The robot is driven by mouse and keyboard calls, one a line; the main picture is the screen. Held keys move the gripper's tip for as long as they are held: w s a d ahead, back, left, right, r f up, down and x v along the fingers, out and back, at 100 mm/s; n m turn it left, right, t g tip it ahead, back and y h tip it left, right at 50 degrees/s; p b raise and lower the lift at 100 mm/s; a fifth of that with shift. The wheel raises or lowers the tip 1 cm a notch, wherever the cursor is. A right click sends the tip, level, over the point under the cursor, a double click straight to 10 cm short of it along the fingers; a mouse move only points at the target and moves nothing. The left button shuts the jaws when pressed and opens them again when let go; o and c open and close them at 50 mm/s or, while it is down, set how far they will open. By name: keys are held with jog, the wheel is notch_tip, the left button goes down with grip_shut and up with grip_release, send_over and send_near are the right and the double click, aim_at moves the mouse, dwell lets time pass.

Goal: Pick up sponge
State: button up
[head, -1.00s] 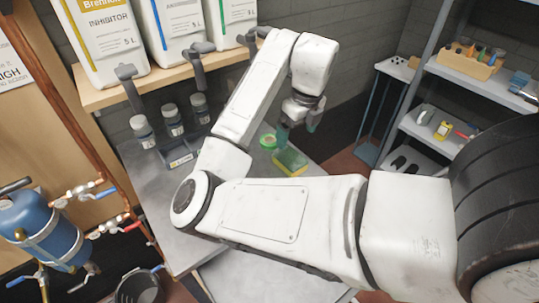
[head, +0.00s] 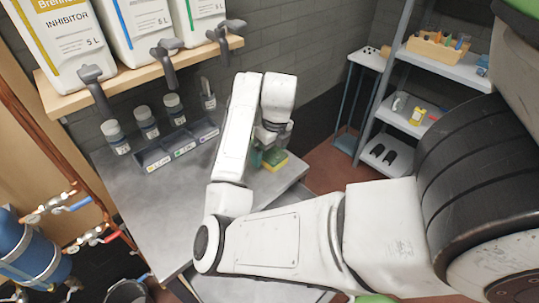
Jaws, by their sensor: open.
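The sponge (head: 279,160), green on top with a yellow side, lies on the grey worktop (head: 185,195) near its right edge. My gripper (head: 268,146) hangs from the end of my arm just over the sponge and covers part of it. Its jaws are open and hold nothing that I can see. The view is too small to tell whether a fingertip touches the sponge.
A divided grey tray (head: 181,147) and several small capped bottles (head: 146,123) stand at the back of the worktop. Large white canisters (head: 135,28) are on a wooden shelf above. A metal shelf unit (head: 407,118) stands at right. The worktop's left middle is clear.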

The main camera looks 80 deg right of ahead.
jog(key=shift+f, duration=0.1)
jog(key=shift+c, duration=0.3)
jog(key=c, duration=1)
jog(key=shift+c, duration=0.2)
